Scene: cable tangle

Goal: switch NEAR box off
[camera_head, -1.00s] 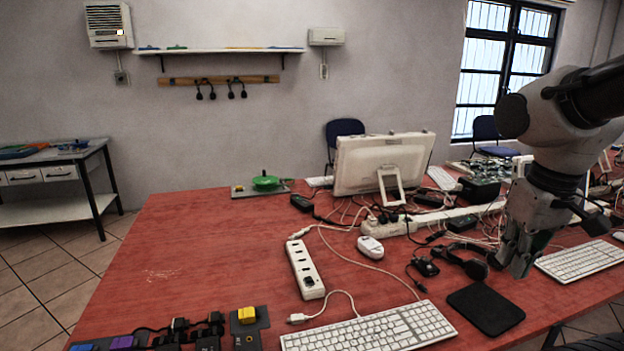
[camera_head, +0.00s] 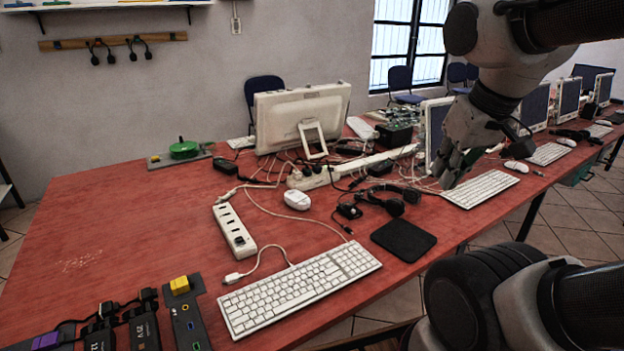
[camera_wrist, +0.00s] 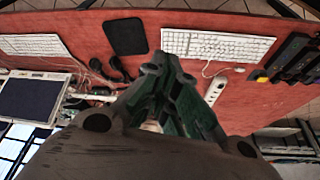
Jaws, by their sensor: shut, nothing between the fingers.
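No label reading NEAR is legible, so I cannot tell which box is so named. A white power strip (camera_head: 235,231) with several sockets lies on the red table left of the white keyboard. A second, longer white strip (camera_head: 350,165) runs behind it among cables. Dark boxes stand at the front left: one panel has a yellow block (camera_head: 180,285), others carry black plugs (camera_head: 107,312), and one has a purple block (camera_head: 46,341). My gripper (camera_head: 450,182) is shut and empty above the right part of the table; its fingers (camera_wrist: 164,66) also show in the wrist view.
The white keyboard (camera_head: 300,287), black mat (camera_head: 403,240), white mouse (camera_head: 297,199) and black headset (camera_head: 395,199) lie between. A monitor (camera_head: 300,118) stands behind, with tangled cables near it. The table's left part (camera_head: 120,220) is clear.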

